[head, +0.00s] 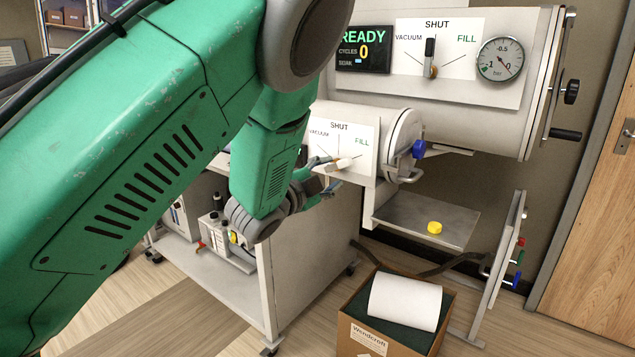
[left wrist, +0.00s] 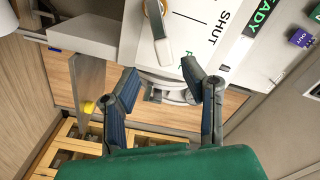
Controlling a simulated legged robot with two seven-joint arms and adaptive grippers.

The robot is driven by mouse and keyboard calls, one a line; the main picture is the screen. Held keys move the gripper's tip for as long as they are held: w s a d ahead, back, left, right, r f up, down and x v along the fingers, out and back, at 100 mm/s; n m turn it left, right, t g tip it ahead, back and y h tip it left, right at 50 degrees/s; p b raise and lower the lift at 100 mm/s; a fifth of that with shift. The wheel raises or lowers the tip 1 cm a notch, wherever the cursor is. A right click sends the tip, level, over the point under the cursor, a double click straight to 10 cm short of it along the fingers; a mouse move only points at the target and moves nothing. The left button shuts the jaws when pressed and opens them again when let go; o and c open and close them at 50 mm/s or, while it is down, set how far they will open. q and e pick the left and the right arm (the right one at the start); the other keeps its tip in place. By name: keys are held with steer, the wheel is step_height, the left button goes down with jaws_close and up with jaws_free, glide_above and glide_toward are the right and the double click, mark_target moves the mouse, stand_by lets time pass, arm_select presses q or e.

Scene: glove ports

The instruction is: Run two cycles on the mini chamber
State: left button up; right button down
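The mini chamber (head: 402,128) is a small pale cylinder with a round end door and a blue knob (head: 419,149). Its panel (head: 360,130) reads VACUUM, SHUT and FILL. Its pale lever (head: 346,163) lies toward the FILL side; it also shows in the left wrist view (left wrist: 162,38). My left gripper (head: 328,174) is by the lever in the head view. In the left wrist view the gripper (left wrist: 168,80) has its fingers spread and empty, with the lever apart, beyond the tips. The display (head: 362,47) reads READY, CYCLES 0. My right gripper is not in view.
A larger chamber (head: 450,95) above has its own upright lever (head: 429,58) and gauge (head: 500,58). A yellow cap (head: 435,227) sits on a low shelf (head: 400,215). A cardboard box (head: 365,330) holding a white cylinder (head: 405,302) stands on the floor. My left arm hides much at left.

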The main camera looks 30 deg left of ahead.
arm_select(q)
steer(key=s, duration=0.5)
steer(key=shift+s+a+f, duration=0.1)
steer(key=shift+a, duration=0.1)
stand_by(2.2)
